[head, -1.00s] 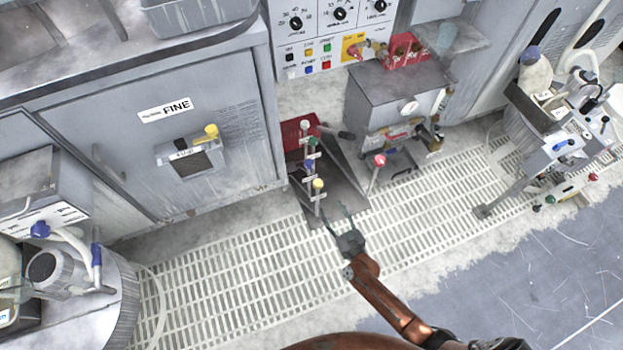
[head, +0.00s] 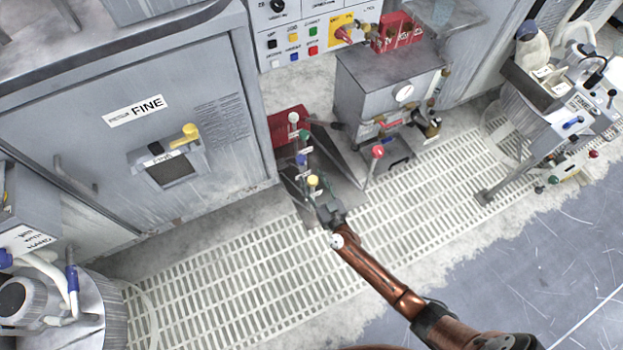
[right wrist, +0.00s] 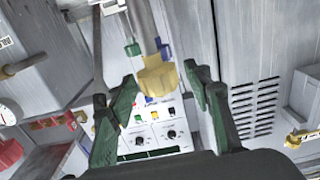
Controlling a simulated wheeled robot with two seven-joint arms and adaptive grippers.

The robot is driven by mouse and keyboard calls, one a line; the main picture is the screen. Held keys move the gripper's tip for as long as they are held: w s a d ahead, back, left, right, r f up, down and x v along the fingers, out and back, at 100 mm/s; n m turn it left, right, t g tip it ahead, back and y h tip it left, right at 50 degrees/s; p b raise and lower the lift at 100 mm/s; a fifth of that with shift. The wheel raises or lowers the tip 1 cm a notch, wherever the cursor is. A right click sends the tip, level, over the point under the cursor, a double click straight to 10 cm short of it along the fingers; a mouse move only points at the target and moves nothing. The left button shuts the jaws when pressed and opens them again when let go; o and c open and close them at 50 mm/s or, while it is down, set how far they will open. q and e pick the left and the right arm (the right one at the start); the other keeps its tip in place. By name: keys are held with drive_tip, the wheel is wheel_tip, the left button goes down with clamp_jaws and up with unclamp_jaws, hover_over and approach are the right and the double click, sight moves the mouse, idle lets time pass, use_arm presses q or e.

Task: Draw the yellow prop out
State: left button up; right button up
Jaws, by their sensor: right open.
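The yellow prop is a grey upright rod with a yellow knob (head: 313,180), the nearest in a short row of colour-topped rods on a dark plate at the grating. In the right wrist view its yellow knob (right wrist: 157,82) appears between the green fingers, with the rod running up the picture. My right gripper (head: 322,203) is just below and beside the knob in the head view. It is open (right wrist: 160,78), with clear gaps on both sides of the knob. I cannot tell how deep the knob sits between the fingers. My left gripper is out of view.
Green, blue and white-topped rods (head: 294,120) stand behind the yellow one. A red-knobbed lever (head: 377,153) stands to the right before a grey box (head: 385,85). The FINE cabinet (head: 110,140), with its own yellow handle (head: 186,135), is left. The white grating (head: 240,270) is clear.

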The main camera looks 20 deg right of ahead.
drive_tip(key=shift+c, duration=0.5)
clamp_jaws()
